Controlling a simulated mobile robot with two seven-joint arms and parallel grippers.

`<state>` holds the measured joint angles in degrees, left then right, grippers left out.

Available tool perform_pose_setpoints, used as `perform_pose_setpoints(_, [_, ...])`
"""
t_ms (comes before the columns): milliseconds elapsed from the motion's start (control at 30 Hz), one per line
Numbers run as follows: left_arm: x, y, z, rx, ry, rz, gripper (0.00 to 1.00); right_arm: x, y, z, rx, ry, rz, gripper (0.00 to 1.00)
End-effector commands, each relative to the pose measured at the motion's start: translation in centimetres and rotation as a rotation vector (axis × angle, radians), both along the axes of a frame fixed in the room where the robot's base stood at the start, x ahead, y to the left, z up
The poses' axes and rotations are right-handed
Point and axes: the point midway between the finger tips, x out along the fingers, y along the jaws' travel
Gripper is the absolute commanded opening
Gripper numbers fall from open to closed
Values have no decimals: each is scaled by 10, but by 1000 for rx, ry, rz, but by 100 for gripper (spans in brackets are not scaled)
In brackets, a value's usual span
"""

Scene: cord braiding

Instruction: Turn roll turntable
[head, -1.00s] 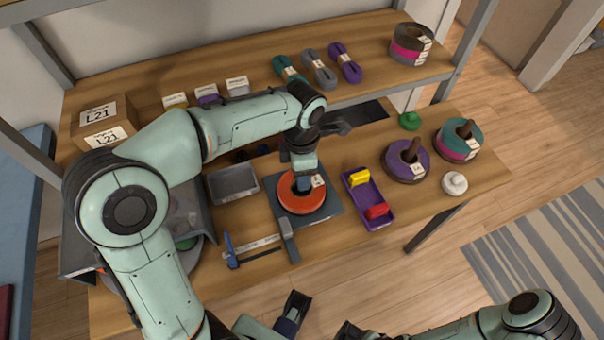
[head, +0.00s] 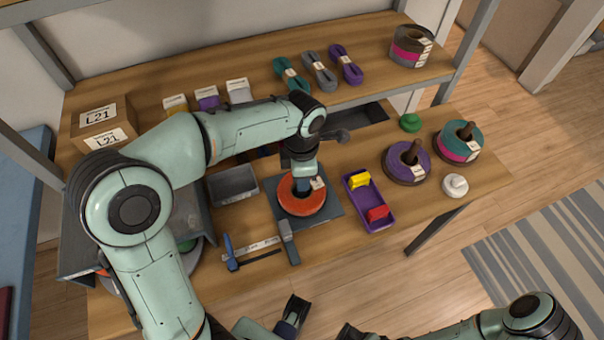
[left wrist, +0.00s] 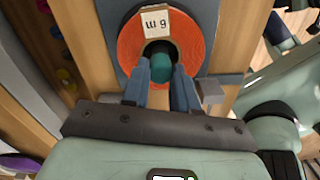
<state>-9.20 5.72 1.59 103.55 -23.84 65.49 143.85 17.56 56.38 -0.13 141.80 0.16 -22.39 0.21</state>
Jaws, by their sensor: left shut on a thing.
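An orange roll (head: 297,206) lies flat on a square grey turntable plate (head: 333,208) in the middle of the workbench. In the left wrist view the orange roll (left wrist: 196,50) has a white label and a teal post (left wrist: 162,68) at its centre. My left gripper (head: 304,186) points down over the roll's centre. In the left wrist view its two fingers (left wrist: 160,82) stand on either side of the teal post, shut on it. The finger ends are partly hidden. Dark gripper parts, apparently of my right gripper (head: 318,320), show at the bottom edge; their opening is unclear.
A grey tray (head: 232,184) stands left of the plate, a purple tray (head: 357,192) with yellow and red pieces right of it. A hammer-like tool (head: 232,255) lies in front. A purple roll (head: 405,166) and a teal-and-pink roll (head: 460,143) stand farther right.

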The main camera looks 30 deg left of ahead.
Motion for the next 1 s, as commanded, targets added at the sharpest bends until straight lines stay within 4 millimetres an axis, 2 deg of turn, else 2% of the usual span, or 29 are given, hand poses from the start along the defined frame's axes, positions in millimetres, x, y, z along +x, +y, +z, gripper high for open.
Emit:
perform_pose_setpoints(267, [0, 0, 1, 0, -1, -81, 0, -1, 0, 2, 0, 3, 1, 0])
perform_pose_setpoints(1000, [1, 0, 2, 1, -3, -447, 0, -1, 0, 10, 1, 8, 3, 0])
